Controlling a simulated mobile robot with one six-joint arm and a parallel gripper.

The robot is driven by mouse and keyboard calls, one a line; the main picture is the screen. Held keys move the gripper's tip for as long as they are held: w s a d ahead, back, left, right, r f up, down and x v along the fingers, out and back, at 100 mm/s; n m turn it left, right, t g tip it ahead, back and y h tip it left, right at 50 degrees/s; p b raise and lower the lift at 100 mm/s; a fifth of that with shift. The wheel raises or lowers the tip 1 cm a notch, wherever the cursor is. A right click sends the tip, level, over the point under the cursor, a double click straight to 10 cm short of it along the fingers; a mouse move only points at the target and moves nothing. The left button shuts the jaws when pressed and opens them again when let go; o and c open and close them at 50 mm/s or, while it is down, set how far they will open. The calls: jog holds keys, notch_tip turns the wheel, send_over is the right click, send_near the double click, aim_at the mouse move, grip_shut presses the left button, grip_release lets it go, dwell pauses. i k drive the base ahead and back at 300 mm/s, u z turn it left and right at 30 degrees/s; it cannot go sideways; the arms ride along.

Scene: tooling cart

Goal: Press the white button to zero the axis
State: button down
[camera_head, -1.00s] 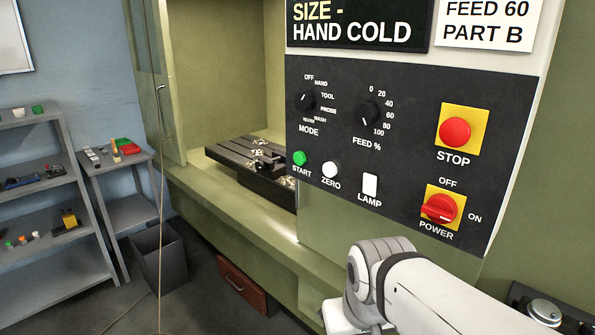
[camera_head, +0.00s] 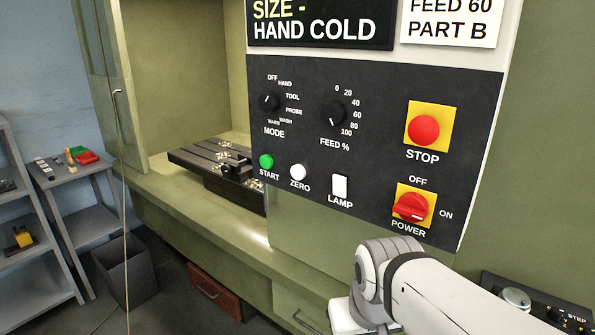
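The white ZERO button (camera_head: 298,172) is a small round button on the dark control panel (camera_head: 300,105). It sits between the green START button (camera_head: 266,161) and the white rectangular LAMP switch (camera_head: 340,186). Nothing covers it. My arm shows at the lower right, below the panel and apart from the button. My gripper's fingertips are not visible in this view.
The red STOP button (camera_head: 423,130) and red POWER knob (camera_head: 411,207) are on the panel's right side. The MODE knob (camera_head: 270,102) and FEED knob (camera_head: 331,114) are above the buttons. A machine table (camera_head: 200,157) lies left. A box with controls (camera_head: 540,305) stands lower right.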

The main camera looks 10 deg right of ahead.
aim_at(298, 171)
jog(key=z, duration=2.1)
jog(key=k, duration=2)
jog(key=u, duration=1.15)
jog(key=i, duration=1)
jog(key=u, duration=0.05)
